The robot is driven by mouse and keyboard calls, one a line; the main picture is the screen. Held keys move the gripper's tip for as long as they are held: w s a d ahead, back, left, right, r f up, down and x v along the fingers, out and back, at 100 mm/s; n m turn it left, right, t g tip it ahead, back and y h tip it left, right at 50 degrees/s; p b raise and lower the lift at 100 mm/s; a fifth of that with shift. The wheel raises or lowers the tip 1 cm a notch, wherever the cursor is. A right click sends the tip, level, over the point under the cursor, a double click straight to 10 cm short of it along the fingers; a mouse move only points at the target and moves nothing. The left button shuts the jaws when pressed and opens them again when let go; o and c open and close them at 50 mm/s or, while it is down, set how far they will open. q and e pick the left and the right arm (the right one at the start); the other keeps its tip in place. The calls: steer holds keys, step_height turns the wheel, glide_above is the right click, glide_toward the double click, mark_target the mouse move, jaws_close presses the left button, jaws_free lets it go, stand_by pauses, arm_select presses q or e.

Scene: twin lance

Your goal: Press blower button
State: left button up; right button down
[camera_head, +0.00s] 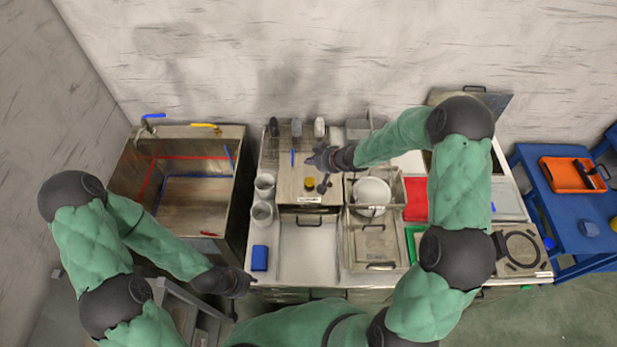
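A small yellow round piece (309,183) sits on the front part of a brown metal box (290,187) in the middle of the bench; it may be the blower button, but it is too small to be sure. My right gripper (316,160) hovers over the box, just behind and slightly right of the yellow piece, apart from it in the picture. A dark shape, perhaps its shadow, lies right of the yellow piece. My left gripper (246,284) is low at the bench's front left edge, away from the box. The fingers of both are too small to read.
A deep metal sink (243,190) stands left. A white bowl (371,192), a red board (415,198) and a blue table (565,232) are to the right. Bottles (319,127) stand behind.

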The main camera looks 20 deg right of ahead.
steer(key=shift+f, duration=0.15)
steer(key=b, duration=0.8)
glide_above(311, 182)
step_height(311, 182, down, 8)
steer(key=shift+r, duration=0.25)
steer(key=shift+f+b, duration=0.55)
steer(key=shift+f, duration=0.1)
stand_by(0.6)
steer(key=shift+f, duration=0.3)
steer(key=shift+f+b, duration=0.35)
steer(key=shift+f, duration=0.15)
stand_by(0.7)
steer(key=shift+r, duration=0.1)
stand_by(0.4)
steer(key=shift+r+p, duration=0.8)
steer(key=shift+p, duration=0.3)
